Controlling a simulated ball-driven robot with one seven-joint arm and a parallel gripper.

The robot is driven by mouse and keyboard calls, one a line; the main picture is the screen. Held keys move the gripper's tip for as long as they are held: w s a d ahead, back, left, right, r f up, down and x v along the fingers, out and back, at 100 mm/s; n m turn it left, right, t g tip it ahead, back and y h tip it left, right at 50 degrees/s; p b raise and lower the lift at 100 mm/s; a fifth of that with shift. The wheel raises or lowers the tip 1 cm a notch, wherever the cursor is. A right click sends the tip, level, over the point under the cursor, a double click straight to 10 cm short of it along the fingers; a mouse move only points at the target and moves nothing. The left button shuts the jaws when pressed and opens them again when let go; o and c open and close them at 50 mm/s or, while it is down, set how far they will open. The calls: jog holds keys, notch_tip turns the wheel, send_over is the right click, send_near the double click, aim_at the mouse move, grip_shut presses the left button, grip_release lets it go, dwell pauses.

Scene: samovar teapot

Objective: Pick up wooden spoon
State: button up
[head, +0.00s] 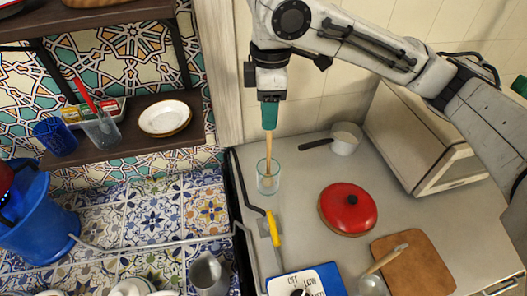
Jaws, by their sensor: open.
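The wooden spoon (268,150) stands nearly upright in a clear glass (276,186) on the light grey counter. Its lower end shows only faintly through the glass. My gripper (269,126) points straight down from above, directly over the glass. Its green fingers are around or just in front of the top end of the spoon's handle and hide that end. The gripper is open; any contact between the fingers and the handle cannot be made out.
A small pot (345,138), a red-lidded pan (349,208), a cutting board (418,266) and a white box-shaped appliance (418,140) stand to the right. A yellow-handled tool (273,228) lies near the counter's left edge. A wooden shelf (186,146) is at left.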

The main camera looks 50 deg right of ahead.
jog(key=p, duration=0.1)
send_over(269, 161)
notch_tip(269, 161, down, 11)
jog(key=shift+w+d, duration=0.2)
jog(key=shift+w, duration=0.05)
dwell(0.3)
jog(key=shift+r, duration=0.1)
grip_shut()
